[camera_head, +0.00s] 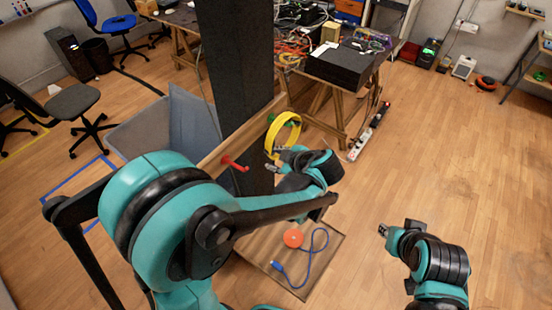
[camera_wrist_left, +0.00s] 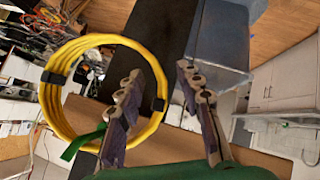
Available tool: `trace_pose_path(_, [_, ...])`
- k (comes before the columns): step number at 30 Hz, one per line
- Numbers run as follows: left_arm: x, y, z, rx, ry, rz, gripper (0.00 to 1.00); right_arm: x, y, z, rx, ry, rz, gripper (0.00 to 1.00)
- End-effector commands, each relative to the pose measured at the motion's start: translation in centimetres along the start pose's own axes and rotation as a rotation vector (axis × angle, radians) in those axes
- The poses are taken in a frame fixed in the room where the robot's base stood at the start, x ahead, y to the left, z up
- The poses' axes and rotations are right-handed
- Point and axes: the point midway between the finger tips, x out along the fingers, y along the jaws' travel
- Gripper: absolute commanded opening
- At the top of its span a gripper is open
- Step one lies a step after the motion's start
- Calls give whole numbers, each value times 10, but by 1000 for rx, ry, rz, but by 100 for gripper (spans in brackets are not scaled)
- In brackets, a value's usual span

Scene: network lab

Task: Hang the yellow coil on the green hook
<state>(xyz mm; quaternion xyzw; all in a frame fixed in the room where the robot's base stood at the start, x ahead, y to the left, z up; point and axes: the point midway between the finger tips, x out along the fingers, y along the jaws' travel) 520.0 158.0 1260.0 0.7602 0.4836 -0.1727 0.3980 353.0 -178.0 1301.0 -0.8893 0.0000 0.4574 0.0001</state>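The yellow coil (camera_head: 270,137) is a ring with black bands beside the dark post. In the left wrist view the coil (camera_wrist_left: 48,100) is on the left, and its banded right side shows between my fingers. The green hook (camera_head: 291,123) is at the coil's upper part; in the left wrist view a green hook part (camera_wrist_left: 82,143) crosses the ring. Whether the coil rests on it is not clear. My left gripper (camera_head: 275,157) is just below the coil, and its fingers (camera_wrist_left: 157,80) are apart. My right gripper (camera_head: 382,230) is low on the right, with nothing visible in it.
An orange disc (camera_head: 293,238) and a blue cable (camera_head: 308,262) lie on a floor board. A cluttered table (camera_head: 345,68) stands behind.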

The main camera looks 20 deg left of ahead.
Motion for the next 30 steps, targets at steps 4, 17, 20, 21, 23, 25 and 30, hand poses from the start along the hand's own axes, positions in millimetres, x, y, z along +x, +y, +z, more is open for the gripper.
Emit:
trace_pose_path(4, [-18, 0, 0, 3, -1, 2, 36, 0, 0, 0, 0, 0, 0, 26])
trace_pose_path(17, [-104, 0, 1, 2, -1, 1, 36, 0, 0, 0, 0, 0, 0, 26])
trace_pose_path(20, [-113, 0, 0, 2, -1, 1, 36, 0, 0, 0, 0, 0, 0, 26])
trace_pose_path(21, [-116, 0, 0, 2, -1, 0, 36, 0, 0, 0, 0, 0, 0, 26])
trace_pose_path(23, [-118, -1, 0, 1, 0, 0, 36, 0, 0, 0, 0, 0, 0, 26])
trace_pose_path(25, [-118, -1, 0, 0, 0, -1, 36, 0, 0, 0, 0, 0, 0, 26])
trace_pose_path(30, [-114, -4, 1, 16, -8, -5, 36, 4, 0, 3, 0, 0, 0, 26])
